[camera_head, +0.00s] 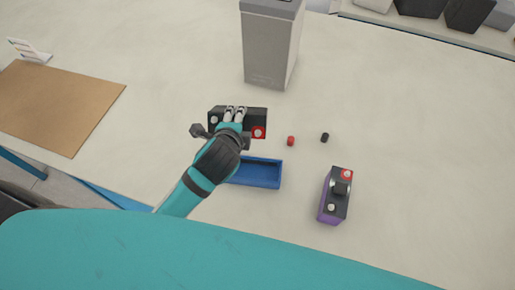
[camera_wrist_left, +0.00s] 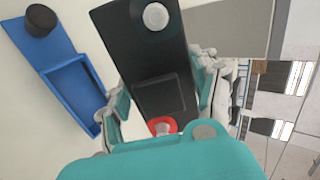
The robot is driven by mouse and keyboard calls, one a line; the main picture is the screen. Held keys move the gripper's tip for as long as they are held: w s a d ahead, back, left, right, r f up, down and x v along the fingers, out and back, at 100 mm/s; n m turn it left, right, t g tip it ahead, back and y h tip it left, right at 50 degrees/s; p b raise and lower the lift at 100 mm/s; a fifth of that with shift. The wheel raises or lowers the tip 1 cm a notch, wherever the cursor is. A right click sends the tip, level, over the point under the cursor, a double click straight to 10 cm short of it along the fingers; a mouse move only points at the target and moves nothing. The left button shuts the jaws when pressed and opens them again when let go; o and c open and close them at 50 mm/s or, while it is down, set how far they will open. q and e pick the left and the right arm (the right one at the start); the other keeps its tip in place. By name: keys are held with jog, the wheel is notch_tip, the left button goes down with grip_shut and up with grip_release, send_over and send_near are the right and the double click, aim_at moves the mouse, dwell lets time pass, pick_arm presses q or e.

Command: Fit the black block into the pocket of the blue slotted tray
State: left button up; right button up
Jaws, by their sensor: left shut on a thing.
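The black block (camera_head: 259,116) has a silver terminal at its left end and a red-ringed one at its right end. My left gripper (camera_head: 235,112) is shut on its middle from above. In the left wrist view the block (camera_wrist_left: 150,60) lies between the two fingers. The blue slotted tray (camera_head: 262,186) lies on the table just below the block in the head view, apart from it. My arm hides its left part; the visible pocket is empty. In the left wrist view the tray (camera_wrist_left: 58,52) is at upper left, with a black knob at its far end.
A purple block with a black top (camera_head: 336,196) stands right of the tray. A small red cap (camera_head: 291,141) and a black cap (camera_head: 325,137) lie between. A grey bin (camera_head: 268,48) stands behind. A brown mat (camera_head: 60,105) lies left. The right side of the table is clear.

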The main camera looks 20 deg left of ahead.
pick_arm(q)
jog(key=s+d+f+p, duration=0.3)
jog(key=s+d+p, duration=0.2)
jog(key=d, duration=0.1)
jog(key=shift+s, duration=0.4)
pick_arm(e)
notch_tip(320, 180, up, 7)
jog(key=shift+r, duration=0.15)
pick_arm(q)
jog(key=shift+d+f, duration=0.1)
pick_arm(e)
jog(key=shift+d, duration=0.1)
pick_arm(q)
notch_tip(320, 180, down, 5)
jog(key=shift+b, duration=0.85)
notch_tip(320, 180, down, 5)
jog(key=b, duration=0.4)
jog(key=shift+b, duration=0.35)
jog(key=shift+r, duration=0.2)
pick_arm(e)
notch_tip(320, 180, down, 7)
jog(key=shift+r, duration=0.2)
